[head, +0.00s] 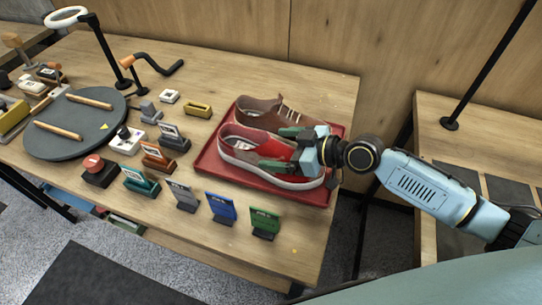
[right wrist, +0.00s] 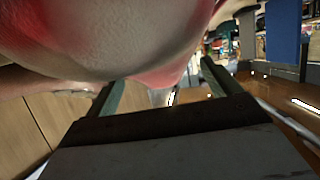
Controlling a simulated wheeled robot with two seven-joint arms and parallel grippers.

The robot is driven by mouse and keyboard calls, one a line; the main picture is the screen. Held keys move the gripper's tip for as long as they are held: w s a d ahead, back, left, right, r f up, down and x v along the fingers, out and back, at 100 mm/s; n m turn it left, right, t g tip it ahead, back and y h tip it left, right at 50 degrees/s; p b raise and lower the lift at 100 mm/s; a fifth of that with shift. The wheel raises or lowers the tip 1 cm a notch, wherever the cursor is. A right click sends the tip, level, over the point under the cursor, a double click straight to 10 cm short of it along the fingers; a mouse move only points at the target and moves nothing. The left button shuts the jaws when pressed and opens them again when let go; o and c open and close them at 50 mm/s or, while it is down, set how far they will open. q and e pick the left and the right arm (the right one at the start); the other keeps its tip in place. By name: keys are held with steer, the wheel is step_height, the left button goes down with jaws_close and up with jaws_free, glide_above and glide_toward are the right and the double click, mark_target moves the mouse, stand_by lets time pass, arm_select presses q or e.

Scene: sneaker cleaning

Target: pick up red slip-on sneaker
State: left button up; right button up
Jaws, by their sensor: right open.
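The red slip-on sneaker (head: 238,142), with a white sole, lies on a red tray (head: 208,167) in front of a brown laced sneaker (head: 257,112). My right gripper (head: 279,149) is open at the right part of the red sneaker, with its two green fingers spread apart over or around it. The hand hides part of the shoe. In the right wrist view, the red sneaker (right wrist: 130,40) looms large, red and pale, above the gripper (right wrist: 160,88); its surface is close to the fingers. I cannot tell whether they touch. My left gripper is not in view.
Several small stands with cards, such as a blue one (head: 221,208) and a green one (head: 264,222), line the table front. A dark round board (head: 75,125) with wooden rods lies at left. A second table (head: 480,125) stands at right, beyond a gap.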

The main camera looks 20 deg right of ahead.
steer(key=shift+a, duration=0.1)
steer(key=c, duration=1.6)
